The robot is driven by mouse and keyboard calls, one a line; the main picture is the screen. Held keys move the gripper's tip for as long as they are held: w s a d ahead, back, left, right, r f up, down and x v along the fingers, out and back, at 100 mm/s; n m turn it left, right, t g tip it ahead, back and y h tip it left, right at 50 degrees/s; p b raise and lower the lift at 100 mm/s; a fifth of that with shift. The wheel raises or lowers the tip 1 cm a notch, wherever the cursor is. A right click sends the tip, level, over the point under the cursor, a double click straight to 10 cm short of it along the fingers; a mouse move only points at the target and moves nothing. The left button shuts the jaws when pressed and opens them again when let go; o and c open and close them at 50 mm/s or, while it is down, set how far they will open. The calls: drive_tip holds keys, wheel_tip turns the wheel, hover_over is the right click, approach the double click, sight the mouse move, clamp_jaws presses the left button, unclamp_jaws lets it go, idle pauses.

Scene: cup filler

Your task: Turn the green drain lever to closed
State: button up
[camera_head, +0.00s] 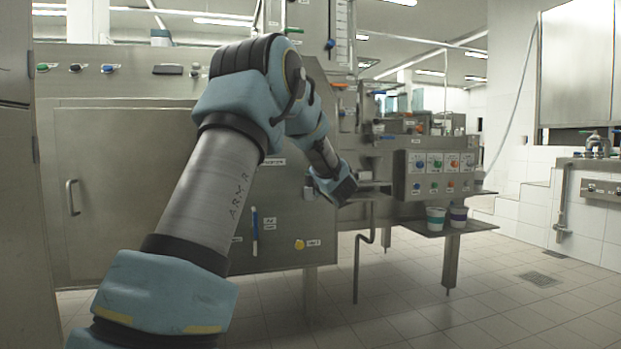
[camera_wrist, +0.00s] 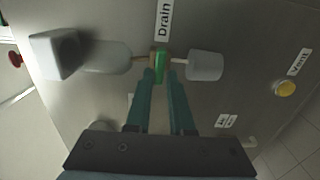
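The green drain lever (camera_wrist: 160,66) shows in the wrist view, just below the "Drain" label (camera_wrist: 163,20) on the steel panel. The two teal fingers of my gripper (camera_wrist: 162,76) reach it from below, one on each side. The lever fills the narrow gap between the fingertips, and my gripper looks shut on it. Pale cylindrical fittings flank it, the larger on the left (camera_wrist: 110,56) and a smaller one on the right (camera_wrist: 206,66). In the head view my gripper (camera_head: 336,190) is beside the cabinet's right side, and the lever is hidden there.
A yellow knob (camera_wrist: 285,88) labelled "Vent" is right of the lever, and a red knob (camera_wrist: 14,59) is at far left. In the head view, a button box (camera_head: 436,175) and two cups (camera_head: 436,218) on a shelf stand to the right. Tiled floor there is open.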

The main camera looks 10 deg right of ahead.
drive_tip(key=o, duration=0.3)
drive_tip(key=shift+o, duration=0.2)
drive_tip(key=s+d+p, duration=0.1)
drive_tip(key=s, duration=0.9)
drive_tip(key=shift+s+d, duration=0.25)
drive_tip(key=shift+s, duration=0.1)
